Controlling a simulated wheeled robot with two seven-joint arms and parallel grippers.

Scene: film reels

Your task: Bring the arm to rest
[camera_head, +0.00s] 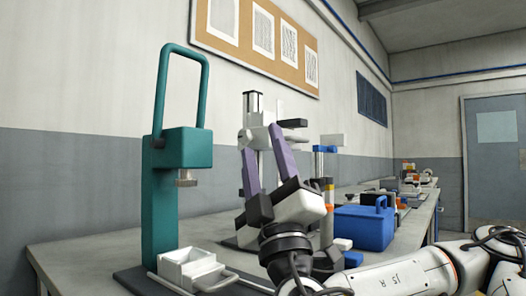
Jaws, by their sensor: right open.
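My right gripper (262,142) stands in the middle of the camera_head view, at the end of my white arm that comes in from the lower right. Its two purple fingers point upward and are apart, with nothing held between them. The gripper stands in front of a white and grey device (253,103) and hides much of it. I cannot tell how far apart the two are in depth. My left gripper is not in view.
A teal press (180,150) with a tall loop handle stands left on the grey bench (80,256). A white open box (190,268) sits at its foot. A blue case (363,227) stands right of my gripper. More equipment lines the bench behind.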

